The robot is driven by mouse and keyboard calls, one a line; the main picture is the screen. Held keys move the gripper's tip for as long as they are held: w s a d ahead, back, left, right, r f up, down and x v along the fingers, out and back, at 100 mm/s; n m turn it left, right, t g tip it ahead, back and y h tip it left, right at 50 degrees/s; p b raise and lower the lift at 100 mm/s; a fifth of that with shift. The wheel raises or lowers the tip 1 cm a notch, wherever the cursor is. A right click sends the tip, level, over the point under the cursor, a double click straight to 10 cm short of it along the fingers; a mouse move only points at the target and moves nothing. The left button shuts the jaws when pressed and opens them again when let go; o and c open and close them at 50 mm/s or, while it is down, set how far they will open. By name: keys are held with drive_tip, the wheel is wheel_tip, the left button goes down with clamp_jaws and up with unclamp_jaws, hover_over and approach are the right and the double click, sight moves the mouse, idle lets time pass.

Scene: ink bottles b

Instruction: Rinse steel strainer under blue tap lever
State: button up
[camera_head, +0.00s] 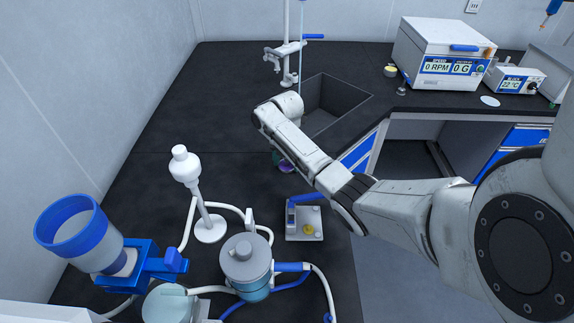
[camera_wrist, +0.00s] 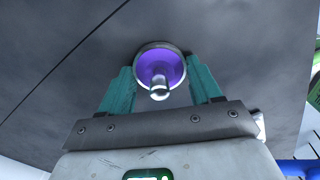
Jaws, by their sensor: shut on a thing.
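My gripper (camera_wrist: 160,78) has its two teal fingers shut on a round steel-rimmed piece with a purple inside and a shiny steel knob, which appears to be the steel strainer (camera_wrist: 151,67). In the head view a purple and green bit of it (camera_head: 286,166) shows beneath my arm, over the black bench left of the sink; the rest is hidden. The blue tap lever (camera_head: 313,36) is at the white tap post behind the sink (camera_head: 340,92). A thin pale-blue vertical line stands by the post; I cannot tell whether it is water.
A blue-rimmed funnel (camera_head: 70,228), a white stand (camera_head: 210,228), a lidded vessel with hoses (camera_head: 246,265) and a small plate with a blue lever (camera_head: 305,222) crowd the front. A centrifuge (camera_head: 440,52) is at the back right. Bench left of the sink is clear.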

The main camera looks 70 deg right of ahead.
drive_tip(key=c, duration=0.6)
drive_tip(key=shift+o, duration=0.2)
drive_tip(key=shift+r, duration=0.15)
drive_tip(key=shift+r, duration=0.25)
wheel_tip(320, 180, up, 2)
drive_tip(key=shift+r, duration=0.15)
drive_tip(key=s+d+r+p, duration=0.1)
drive_tip(key=s+r+p, duration=0.3)
drive_tip(key=s+r, duration=0.6)
drive_tip(key=s, duration=0.4)
drive_tip(key=shift+d+p, duration=0.2)
drive_tip(key=shift+p, duration=0.2)
drive_tip(key=shift+s, duration=0.1)
